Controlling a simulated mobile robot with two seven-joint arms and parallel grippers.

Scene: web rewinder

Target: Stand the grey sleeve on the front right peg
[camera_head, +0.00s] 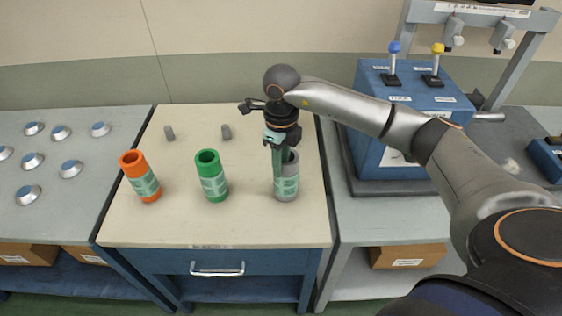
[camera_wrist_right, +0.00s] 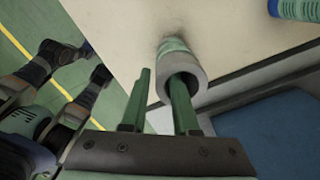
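The grey sleeve (camera_head: 286,188), with a pale green label, stands upright on the cream tabletop at the right. Its open end shows in the right wrist view (camera_wrist_right: 196,76). My right gripper (camera_head: 277,172) points down at the sleeve. In the right wrist view my right gripper (camera_wrist_right: 160,85) has its two green fingers apart: one lies over the sleeve's opening, the other outside its left side with a small gap. Two grey pegs stand at the back, one left (camera_head: 169,132) and one right (camera_head: 226,131). Whether a peg is under the sleeve is hidden. My left gripper is not in view.
An orange sleeve (camera_head: 140,177) and a green sleeve (camera_head: 211,177) stand in a row left of the grey one. A blue control box (camera_head: 415,115) with two levers stands on the right-hand bench. The tabletop's front strip (camera_head: 215,226) is clear.

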